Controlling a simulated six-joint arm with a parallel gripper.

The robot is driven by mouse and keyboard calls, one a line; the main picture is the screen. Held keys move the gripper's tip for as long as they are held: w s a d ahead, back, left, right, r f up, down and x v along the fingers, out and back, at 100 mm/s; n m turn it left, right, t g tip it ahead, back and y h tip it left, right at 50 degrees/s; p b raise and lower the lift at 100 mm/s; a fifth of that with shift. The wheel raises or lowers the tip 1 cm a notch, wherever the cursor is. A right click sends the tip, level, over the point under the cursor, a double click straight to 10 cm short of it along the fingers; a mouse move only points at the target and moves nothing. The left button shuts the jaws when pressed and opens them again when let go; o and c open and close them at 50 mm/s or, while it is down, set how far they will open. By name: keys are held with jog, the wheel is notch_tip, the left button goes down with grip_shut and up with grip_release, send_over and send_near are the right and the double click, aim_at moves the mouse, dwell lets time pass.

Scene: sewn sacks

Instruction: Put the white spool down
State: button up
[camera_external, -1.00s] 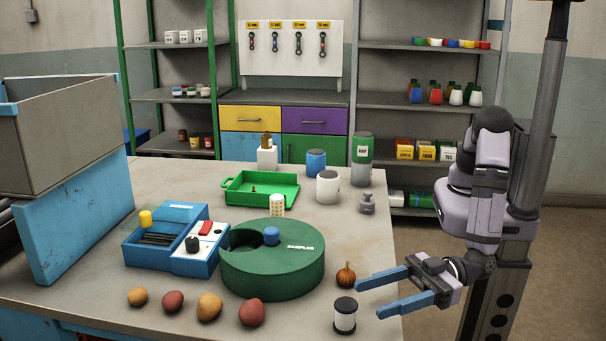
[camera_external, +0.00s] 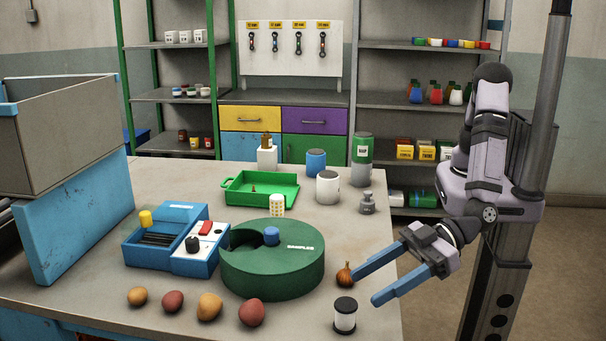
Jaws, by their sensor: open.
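The white spool (camera_external: 345,318) has black ends and stands upright on the table (camera_external: 180,330) near its front right corner. My gripper (camera_external: 363,287) is open, with its two blue fingers apart and nothing between them. It is above and a little to the right of the spool, clear of it. One fingertip appears in front of or close to the small brown onion (camera_external: 345,273); I cannot tell whether they touch.
A round green sampler (camera_external: 290,275) stands left of the spool. Several potatoes, one a brown one (camera_external: 210,306), lie along the front edge. A blue box (camera_external: 160,250), a green tray (camera_external: 240,190) and a white canister (camera_external: 328,190) are farther back.

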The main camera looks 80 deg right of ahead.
aim_at(346, 304)
jog(key=shift+s+a+f+n, duration=0.1)
jog(key=shift+s+f+n, duration=0.15)
jog(key=shift+f+n, duration=0.1)
jog(key=shift+p+x, duration=0.35)
jog(key=shift+x, duration=0.75)
jog(key=shift+w+a+p, duration=0.3)
jog(key=shift+w+p, duration=0.15)
jog(key=shift+p+x, duration=0.75)
jog(key=shift+x, duration=1.3)
jog(key=shift+s+a, duration=0.1)
jog(key=shift+a, duration=0.05)
jog(key=c, duration=1.2)
jog(key=shift+c, duration=0.2)
jog(key=shift+r, duration=0.15)
notch_tip(346, 304, up, 10)
jog(key=shift+f+b, duration=0.15)
jog(key=shift+b, duration=0.6)
